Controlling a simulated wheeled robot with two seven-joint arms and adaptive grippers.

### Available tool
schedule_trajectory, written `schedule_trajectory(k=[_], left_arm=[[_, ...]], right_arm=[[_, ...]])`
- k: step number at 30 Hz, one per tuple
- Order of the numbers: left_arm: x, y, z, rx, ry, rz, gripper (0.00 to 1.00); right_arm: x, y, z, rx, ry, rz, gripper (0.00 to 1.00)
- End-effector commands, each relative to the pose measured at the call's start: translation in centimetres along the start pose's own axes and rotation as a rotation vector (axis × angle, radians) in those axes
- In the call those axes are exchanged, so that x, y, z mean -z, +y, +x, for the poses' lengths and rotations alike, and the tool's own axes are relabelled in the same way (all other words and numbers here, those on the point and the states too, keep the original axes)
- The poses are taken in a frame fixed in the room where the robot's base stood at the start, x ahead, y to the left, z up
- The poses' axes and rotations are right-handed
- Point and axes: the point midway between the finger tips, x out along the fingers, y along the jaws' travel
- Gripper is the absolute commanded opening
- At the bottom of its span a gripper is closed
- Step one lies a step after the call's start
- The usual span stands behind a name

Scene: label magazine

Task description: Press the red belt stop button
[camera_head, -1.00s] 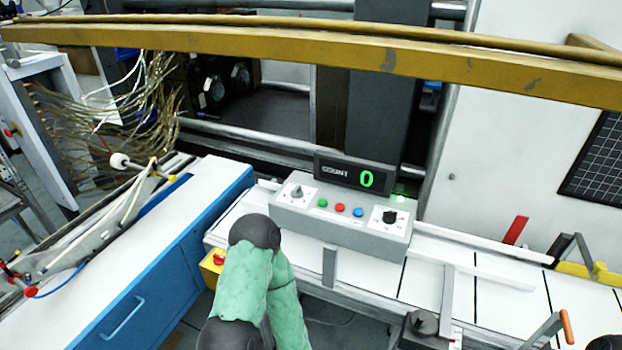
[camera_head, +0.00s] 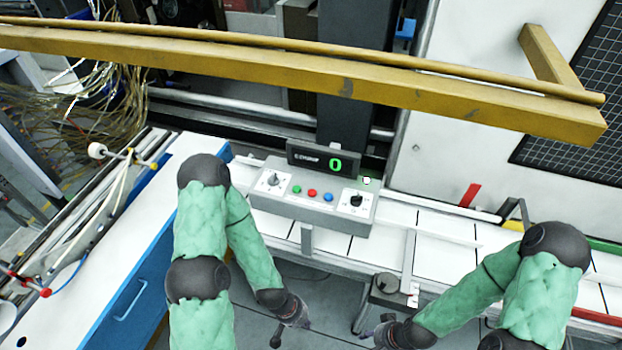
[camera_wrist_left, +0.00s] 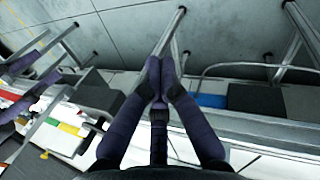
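A grey control box (camera_head: 270,208) stands on the white conveyor, with green, red and blue buttons in a row between two knobs. The red button (camera_head: 312,194) is in the middle and uncovered. A display (camera_head: 308,158) above it reads a green 0. My left gripper (camera_head: 290,322) hangs low in front of the conveyor, below and apart from the buttons. In the left wrist view its fingers (camera_wrist_left: 160,85) meet at the tips with nothing between them. My right gripper (camera_head: 382,332) is small and dark at the bottom; its fingers are unclear.
A yellow beam (camera_head: 350,84) crosses above the machine. A blue and white cabinet (camera_head: 158,262) stands at left. A grey post (camera_head: 409,262) and a dark block (camera_head: 388,288) stand at the conveyor's front right. A red flag-like piece (camera_head: 470,195) stands farther right.

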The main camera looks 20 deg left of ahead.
Motion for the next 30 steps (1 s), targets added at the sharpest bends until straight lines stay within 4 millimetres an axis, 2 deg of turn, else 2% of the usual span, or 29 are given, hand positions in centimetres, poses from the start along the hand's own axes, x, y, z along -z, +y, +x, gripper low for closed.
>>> schedule_trajectory(k=[1, 8, 16, 21, 30], left_arm=[[0.1, 0.6, -1.7, -0.001, 0.004, 0.006, 0.00], [1.3, 2.1, -5.9, -0.010, 0.029, 0.054, 0.00], [4.6, 4.2, -11.4, -0.024, 0.099, 0.191, 0.00], [9.4, 6.1, -15.9, -0.026, 0.200, 0.393, 0.00], [18.9, 9.2, -23.2, 0.045, 0.411, 0.862, 0.00]], right_arm=[[-0.1, -0.6, -1.7, 0.000, 0.000, 0.000, 0.40], [-0.2, -2.0, -5.6, 0.000, 0.000, 0.000, 0.40], [-0.4, -3.7, -10.3, 0.000, 0.000, 0.000, 0.40], [-0.5, -4.6, -12.9, 0.000, 0.000, 0.000, 0.40], [-0.6, -5.1, -14.2, 0.000, 0.000, 0.000, 0.40]])
